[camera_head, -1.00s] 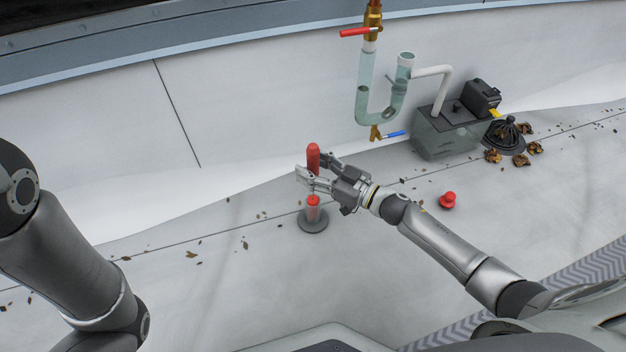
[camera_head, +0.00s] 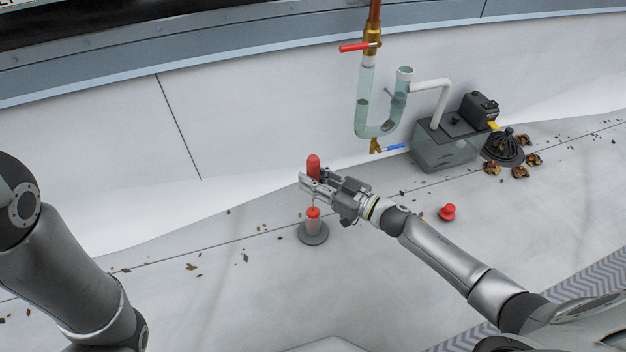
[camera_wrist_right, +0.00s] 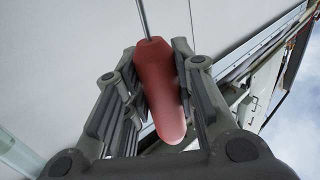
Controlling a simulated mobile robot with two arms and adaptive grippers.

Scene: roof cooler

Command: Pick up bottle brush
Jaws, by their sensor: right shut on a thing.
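The bottle brush has a red handle (camera_head: 313,164) that stands up out of my right gripper (camera_head: 312,183) in the head view. My right gripper is shut on this handle. In the right wrist view the red handle (camera_wrist_right: 163,90) lies between the two fingers, with a thin metal rod running from its end. Below the gripper is a holder with a red top (camera_head: 313,213) and a round grey base (camera_head: 313,235) on the floor. The brush's lower end is hidden from view. My left arm shows at the left edge, but its gripper is out of view.
A red knob-shaped piece (camera_head: 447,212) lies on the floor right of the gripper. A clear U-shaped pipe (camera_head: 378,126) with valves hangs behind it. A pump box (camera_head: 447,148) stands by the wall, with dry leaves (camera_head: 520,171) beside it. The floor at front left is mostly clear.

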